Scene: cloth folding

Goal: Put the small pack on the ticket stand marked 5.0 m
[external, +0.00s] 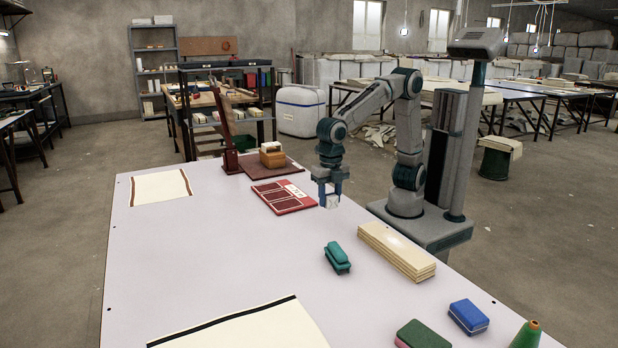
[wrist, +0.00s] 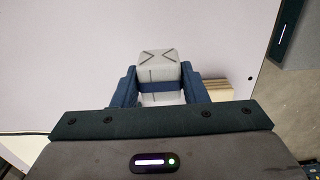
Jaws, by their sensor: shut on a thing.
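My gripper (external: 330,195) is shut on a small pale grey pack (wrist: 158,68), one blue finger on each side. The pack has dark crossed lines on its end and a dark blue band; it also shows small between the fingertips in the external view. The gripper hangs over the table beside the right end of a flat red board (external: 272,198) with dark panels and a white label (external: 296,190) with dark marks. I cannot read 5.0 m anywhere, so I cannot tell which thing is the ticket stand. Whether the pack touches the table is unclear.
The table's middle is clear.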

